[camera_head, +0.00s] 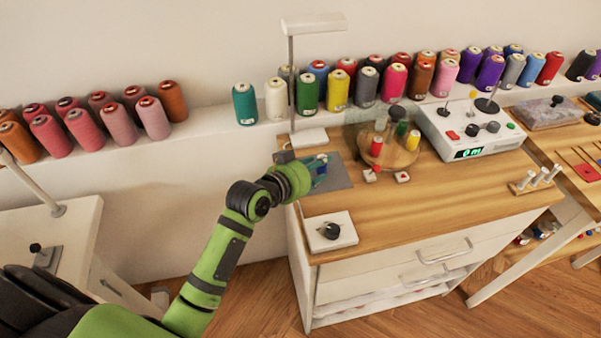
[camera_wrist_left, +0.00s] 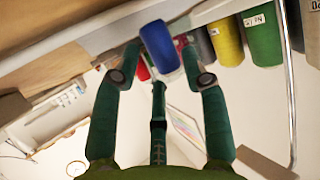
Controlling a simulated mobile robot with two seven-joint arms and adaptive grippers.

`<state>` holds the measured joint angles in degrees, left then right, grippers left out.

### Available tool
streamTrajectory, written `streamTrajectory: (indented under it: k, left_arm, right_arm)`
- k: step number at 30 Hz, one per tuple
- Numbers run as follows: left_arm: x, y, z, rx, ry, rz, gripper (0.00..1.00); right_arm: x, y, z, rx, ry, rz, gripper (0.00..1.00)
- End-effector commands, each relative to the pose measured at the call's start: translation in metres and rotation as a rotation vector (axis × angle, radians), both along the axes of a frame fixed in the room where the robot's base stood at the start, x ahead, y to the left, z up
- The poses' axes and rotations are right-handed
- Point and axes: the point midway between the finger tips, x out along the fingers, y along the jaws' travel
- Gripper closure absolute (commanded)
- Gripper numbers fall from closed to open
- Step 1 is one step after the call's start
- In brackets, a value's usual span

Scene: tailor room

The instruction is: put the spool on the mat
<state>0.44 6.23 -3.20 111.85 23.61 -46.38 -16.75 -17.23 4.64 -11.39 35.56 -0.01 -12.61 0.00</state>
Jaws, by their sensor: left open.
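My left gripper (camera_head: 318,172) is over the grey mat (camera_head: 338,180) at the left end of the wooden worktop. In the left wrist view its fingers (camera_wrist_left: 160,72) are spread apart. A blue spool (camera_wrist_left: 160,46) shows between and just beyond the fingertips, in front of a pale grey strip that looks like the mat. The open fingers stand to either side of it; I cannot tell whether any finger touches it. In the head view the spool is mostly hidden by the gripper. My right gripper is not in view.
A round wooden stand (camera_head: 397,153) with small red, green and yellow spools is right of the mat. A white device (camera_head: 470,130) stands farther right. A white knob box (camera_head: 331,231) is in front. A lamp post (camera_head: 291,85) rises behind.

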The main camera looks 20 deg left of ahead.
Motion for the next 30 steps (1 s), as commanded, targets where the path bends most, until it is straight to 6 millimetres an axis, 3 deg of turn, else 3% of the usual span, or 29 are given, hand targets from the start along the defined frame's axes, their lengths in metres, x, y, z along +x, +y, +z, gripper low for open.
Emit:
streamTrajectory:
  k: [9,15,30]
  left_arm:
    - [-0.059,0.02,0.025,0.003,0.001,-0.001,0.56]
    - [-0.086,0.029,0.037,0.0,0.001,0.0,0.56]
    - [-0.095,0.032,0.042,0.0,0.0,0.0,0.56]
  right_arm:
    - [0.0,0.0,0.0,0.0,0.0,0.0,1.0]
    - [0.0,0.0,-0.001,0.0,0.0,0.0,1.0]
    - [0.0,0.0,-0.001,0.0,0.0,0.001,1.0]
